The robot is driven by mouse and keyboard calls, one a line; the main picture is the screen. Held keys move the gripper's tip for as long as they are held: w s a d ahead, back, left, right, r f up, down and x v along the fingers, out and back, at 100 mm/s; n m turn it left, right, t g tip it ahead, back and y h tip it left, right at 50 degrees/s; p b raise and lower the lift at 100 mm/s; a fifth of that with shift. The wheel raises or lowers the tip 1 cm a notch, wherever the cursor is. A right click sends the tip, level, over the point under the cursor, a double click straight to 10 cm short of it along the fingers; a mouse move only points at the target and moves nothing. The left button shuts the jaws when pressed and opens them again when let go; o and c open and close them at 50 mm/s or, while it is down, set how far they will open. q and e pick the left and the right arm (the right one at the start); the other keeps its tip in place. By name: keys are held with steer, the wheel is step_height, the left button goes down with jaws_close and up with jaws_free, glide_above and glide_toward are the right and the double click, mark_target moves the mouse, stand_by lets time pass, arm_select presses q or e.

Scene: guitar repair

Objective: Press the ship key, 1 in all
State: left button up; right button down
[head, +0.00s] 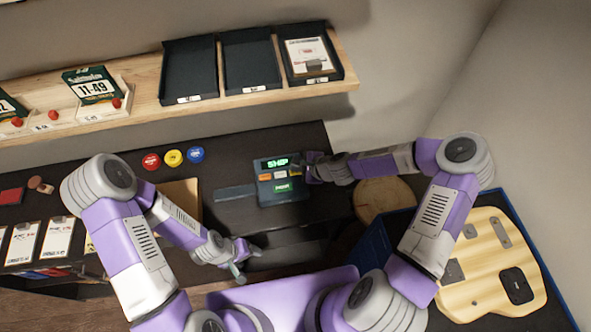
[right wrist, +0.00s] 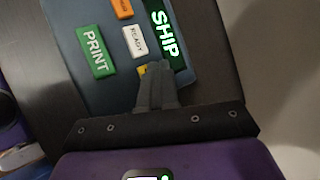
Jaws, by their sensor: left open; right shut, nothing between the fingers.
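A dark keypad unit (head: 267,195) stands on the black counter, its screen (head: 277,162) lit with the green word SHIP. In the right wrist view the screen (right wrist: 166,34) also reads SHIP. My left gripper (head: 243,262) is open and empty, below left of the unit.
Red (head: 151,161), yellow (head: 173,158) and blue (head: 196,155) round buttons sit left of the unit. A shelf (head: 140,98) with black trays (head: 189,70) hangs above. A wooden guitar body (head: 485,265) lies in a blue-edged bin at right.

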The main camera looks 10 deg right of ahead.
mark_target(297, 174)
steer(key=shift+r, duration=0.25)
step_height(297, 174, up, 5)
steer(key=p, duration=0.3)
steer(key=shift+p, duration=0.35)
steer(key=shift+f, duration=0.1)
stand_by(0.6)
